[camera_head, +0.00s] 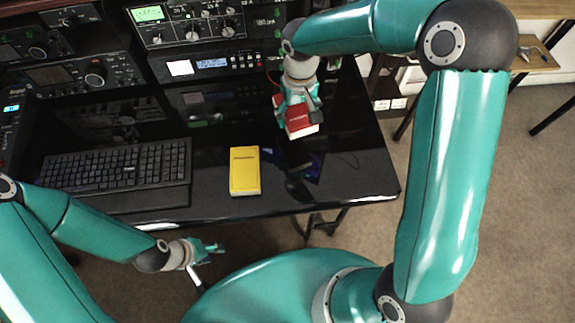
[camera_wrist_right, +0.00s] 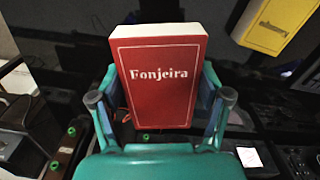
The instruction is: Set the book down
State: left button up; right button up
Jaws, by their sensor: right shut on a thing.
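A red book (camera_head: 300,121) with a white border shows at the right part of the black desk; in the right wrist view the red book (camera_wrist_right: 163,80) reads "Fonjeira". My right gripper (camera_head: 297,108) is shut on it, with one finger on each side edge. I cannot tell whether the book touches the desk (camera_head: 345,160). My left gripper (camera_head: 207,255) is empty in front of the desk's front edge, low and away from the book; its fingers look spread apart.
A yellow book (camera_head: 244,171) lies on the desk left of the red book. A black keyboard (camera_head: 118,167) is further left. Radio equipment with knobs (camera_head: 190,30) stands along the back. The desk's right front corner is mostly clear, with dark reflections.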

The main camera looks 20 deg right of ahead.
jog(key=shift+r, duration=0.15)
jog(key=shift+s+d+r+n, duration=0.15)
jog(key=shift+r+n, duration=0.1)
jog(key=shift+n, duration=0.15)
jog(key=s+d+r+n+b, duration=0.2)
jog(key=s+d+r+n, duration=0.2)
jog(key=r+n, duration=0.25)
notch_tip(320, 180, up, 4)
jog(key=n+b, duration=0.1)
jog(key=n, duration=0.7)
send_over(335, 163)
notch_tip(335, 163, down, 15)
jog(key=shift+d+r+b, duration=0.1)
jog(key=shift+r+b, duration=0.05)
jog(key=shift+b, duration=0.7)
jog(key=shift+f+b, duration=0.35)
jog(key=shift+f, duration=1.85)
